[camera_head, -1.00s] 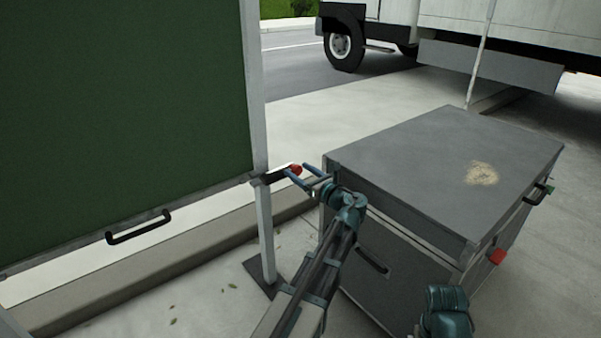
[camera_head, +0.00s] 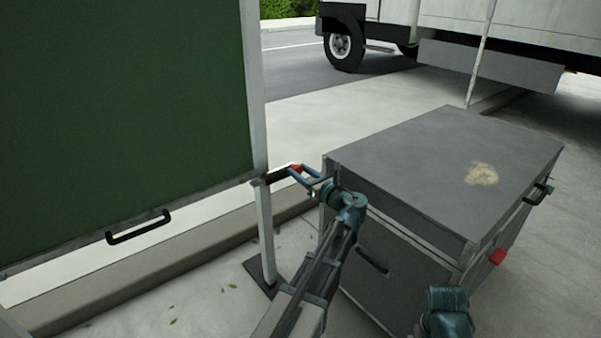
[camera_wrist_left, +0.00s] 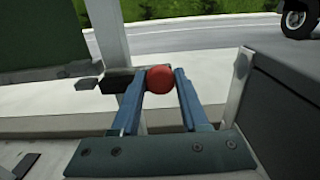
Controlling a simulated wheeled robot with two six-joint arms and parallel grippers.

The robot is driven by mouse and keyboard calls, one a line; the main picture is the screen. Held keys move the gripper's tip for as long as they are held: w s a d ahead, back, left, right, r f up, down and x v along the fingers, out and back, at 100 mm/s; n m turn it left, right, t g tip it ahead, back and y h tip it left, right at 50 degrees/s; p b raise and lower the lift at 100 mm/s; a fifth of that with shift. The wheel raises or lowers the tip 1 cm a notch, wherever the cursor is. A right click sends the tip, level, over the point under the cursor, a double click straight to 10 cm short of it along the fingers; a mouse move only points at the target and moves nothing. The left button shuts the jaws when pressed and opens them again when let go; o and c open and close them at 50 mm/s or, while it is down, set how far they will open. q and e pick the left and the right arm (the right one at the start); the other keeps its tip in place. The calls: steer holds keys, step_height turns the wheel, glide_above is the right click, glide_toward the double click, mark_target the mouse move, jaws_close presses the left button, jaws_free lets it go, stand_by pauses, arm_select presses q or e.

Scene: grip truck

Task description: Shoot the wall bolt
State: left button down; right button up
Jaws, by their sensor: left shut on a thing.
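The wall bolt's red knob (camera_wrist_left: 160,78) sits between the blue fingertips of my left gripper (camera_wrist_left: 160,88) in the left wrist view. The gripper is shut on it. A dark bolt bar (camera_wrist_left: 118,80) runs left from the knob to the pale post (camera_wrist_left: 107,30). In the head view my left gripper (camera_head: 303,172) reaches the red knob (camera_head: 296,168) beside the post (camera_head: 258,90), at the lower edge of the green panel (camera_head: 120,90). The fingers partly hide the knob. An arm part of mine shows at the lower right, but the right gripper's fingers are not visible.
A grey case (camera_head: 440,165) with handles stands close to the right of my left gripper. A black handle (camera_head: 138,227) is on the green panel's lower edge. A truck (camera_head: 500,40) is parked behind. The pavement between panel and truck is clear.

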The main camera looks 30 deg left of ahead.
mark_target(276, 171)
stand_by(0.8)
arm_select(q)
steer(key=s, duration=0.1)
steer(key=s+a, duration=0.1)
steer(key=s, duration=0.1)
steer(key=s+a, duration=0.1)
steer(key=s, duration=0.1)
steer(key=shift+s, duration=0.1)
steer(key=shift+c, duration=2.2)
jaws_free()
steer(key=shift+a, duration=0.1)
steer(key=v, duration=1.3)
steer(key=shift+d, duration=0.4)
steer(key=shift+s+a, duration=0.1)
